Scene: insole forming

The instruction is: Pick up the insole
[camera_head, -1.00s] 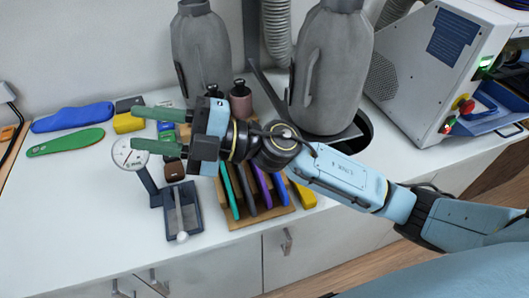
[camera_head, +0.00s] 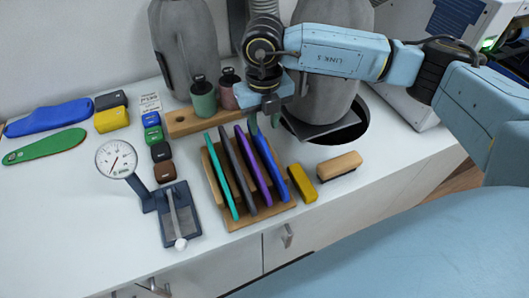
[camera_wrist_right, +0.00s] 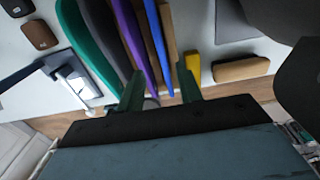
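Several insoles stand on edge in a wooden rack (camera_head: 243,221): teal (camera_head: 226,180), dark grey (camera_head: 238,168), purple (camera_head: 254,168) and blue (camera_head: 271,162). The wrist view also shows the teal (camera_wrist_right: 88,48), purple (camera_wrist_right: 134,40) and blue (camera_wrist_right: 158,40) ones. A green insole (camera_head: 44,147) lies flat at the far left of the counter. My right gripper (camera_head: 264,119) points down over the back end of the rack, near the blue insole. In the wrist view its green fingers (camera_wrist_right: 160,70) are apart, with the blue insole beyond and between them. My left gripper is out of view.
A dial gauge (camera_head: 116,158) and a lever stand (camera_head: 180,215) stand left of the rack. Yellow (camera_head: 302,183) and tan (camera_head: 339,166) blocks lie right of it. Bottles (camera_head: 203,96) stand behind. A blue insole-shaped piece (camera_head: 48,117) lies at far left.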

